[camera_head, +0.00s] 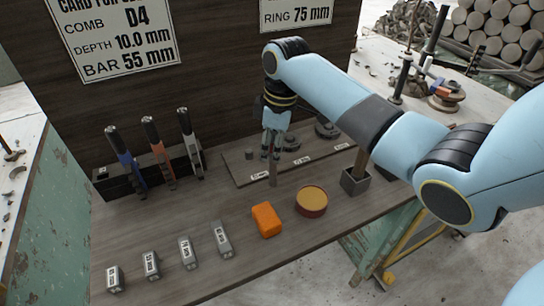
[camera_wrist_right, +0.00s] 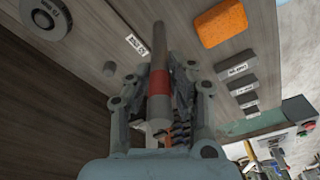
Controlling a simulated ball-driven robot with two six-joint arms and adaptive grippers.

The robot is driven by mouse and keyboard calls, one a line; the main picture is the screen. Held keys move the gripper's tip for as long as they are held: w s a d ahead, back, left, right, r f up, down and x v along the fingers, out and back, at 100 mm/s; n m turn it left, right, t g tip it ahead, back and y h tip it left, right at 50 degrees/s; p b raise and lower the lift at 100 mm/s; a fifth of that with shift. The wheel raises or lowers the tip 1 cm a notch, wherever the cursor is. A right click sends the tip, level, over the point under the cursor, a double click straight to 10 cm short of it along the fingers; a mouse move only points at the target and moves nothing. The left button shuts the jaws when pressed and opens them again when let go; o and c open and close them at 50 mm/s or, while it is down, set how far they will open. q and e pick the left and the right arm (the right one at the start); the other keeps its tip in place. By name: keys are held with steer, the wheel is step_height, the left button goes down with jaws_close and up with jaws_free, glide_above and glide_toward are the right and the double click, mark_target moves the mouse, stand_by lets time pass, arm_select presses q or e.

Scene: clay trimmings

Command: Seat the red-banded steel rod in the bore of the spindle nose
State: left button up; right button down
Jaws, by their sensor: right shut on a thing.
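My right gripper (camera_head: 272,155) is shut on the red-banded steel rod (camera_head: 273,175), which hangs roughly upright in front of the labelled board. In the right wrist view the rod (camera_wrist_right: 160,55) runs out between the fingers (camera_wrist_right: 160,110), with its red band close to them. The rod's lower end looks clear of any bore; its exact height above the table is hard to tell. I cannot identify the spindle nose with certainty. My left gripper is out of view.
The board (camera_head: 240,177) carries dark rings (camera_head: 327,130) and a small cylinder (camera_head: 249,154). An orange block (camera_head: 266,220), a round tin (camera_head: 312,201), a square holder (camera_head: 355,181) and several labelled grey blocks (camera_head: 185,251) stand on the table. A tool rack (camera_head: 113,187) stands left.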

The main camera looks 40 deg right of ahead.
steer(key=shift+f, duration=1.45)
steer(key=c, duration=1.2)
jaws_free()
steer(key=shift+f, duration=0.1)
